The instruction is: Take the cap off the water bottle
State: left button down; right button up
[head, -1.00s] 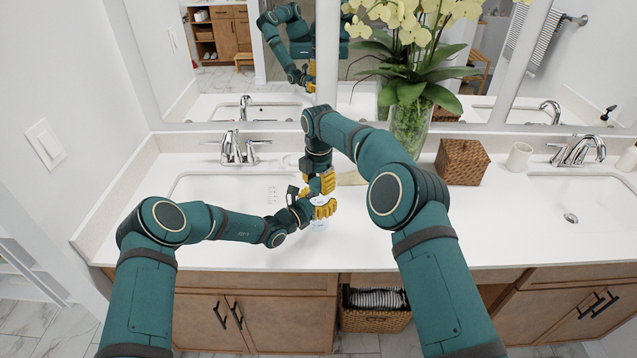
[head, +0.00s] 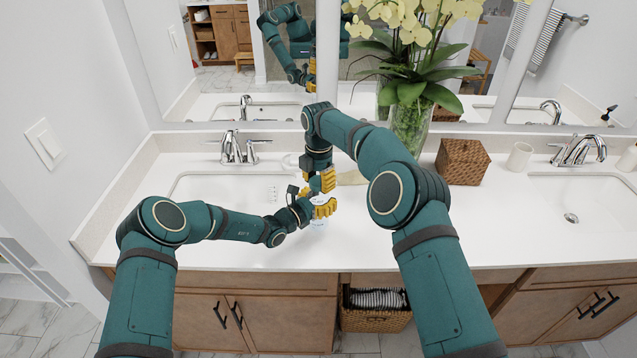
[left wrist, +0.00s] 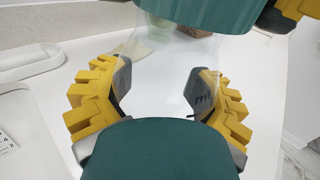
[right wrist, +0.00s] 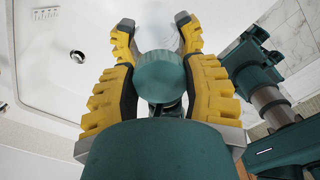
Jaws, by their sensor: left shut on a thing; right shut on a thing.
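The water bottle (head: 319,224) is clear and stands upright on the white counter; its see-through body shows in the left wrist view (left wrist: 150,65). My left gripper (head: 325,208) is shut around its body from the side; its fingers (left wrist: 158,88) show on both sides. The teal ribbed cap (right wrist: 159,76) is between the fingers of my right gripper (right wrist: 155,24), which points down from above and is shut on it. The cap's side (left wrist: 205,14) shows at the top of the left wrist view. In the head view the fingers hide the cap, and I cannot tell whether it is loose.
The left sink (head: 215,188) lies beside the bottle, with its faucet (head: 238,150) behind. A vase with orchids (head: 410,125), a woven box (head: 462,160) and a cup (head: 519,156) stand to the right. The counter (head: 470,230) is clear at the front right.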

aim_at(318, 181)
pick_arm(q)
jog(key=shift+f, duration=0.1)
pick_arm(e)
jog(key=shift+r, duration=0.75)
pick_arm(q)
jog(key=shift+s, duration=0.1)
pick_arm(e)
jog(key=shift+s+r, duration=0.1)
jog(key=shift+r, duration=1.95)
pick_arm(q)
grip_release()
